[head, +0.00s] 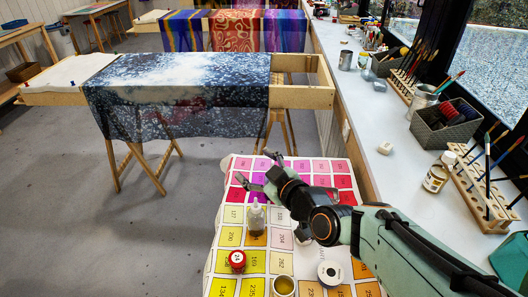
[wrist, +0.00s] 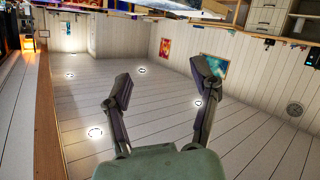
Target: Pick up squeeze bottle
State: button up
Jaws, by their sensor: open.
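The squeeze bottle (head: 256,217) stands upright on the numbered color chart in the head view. It is small and pale, with a narrow tip and darker, brownish contents low down. My gripper (head: 258,169) is above and beyond it, apart from it, with its fingers spread and pointing left. In the wrist view my gripper (wrist: 164,78) is open and nothing is between its fingers. The bottle does not show in the wrist view.
The color chart (head: 224,263) covers the near table. A long counter (head: 375,125) with brush racks and baskets runs along the right.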

jog(key=w+f+m+t, duration=0.2)
jog(key=w+f, duration=0.4)
jog(key=m, duration=0.1)
send_over(257, 209)
jog(key=v, duration=0.3)
notch_tip(257, 209, down, 5)
jog(key=f+g, duration=0.1)
jog(key=f, duration=0.3)
jog(key=s+f+m, duration=0.1)
jog(key=f, duration=0.2)
jog(key=d+f+m+g+h, duration=0.1)
jog(key=f, duration=0.3)
jog(key=shift+s+d+f+g, duration=0.1)
jog(key=shift+s+f+g, duration=0.15)
jog(key=shift+f+g, duration=0.1)
jog(key=x, duration=0.6)
jog(key=shift+w+f, duration=0.2)
jog(key=shift+f, duration=0.05)
grip_shut()
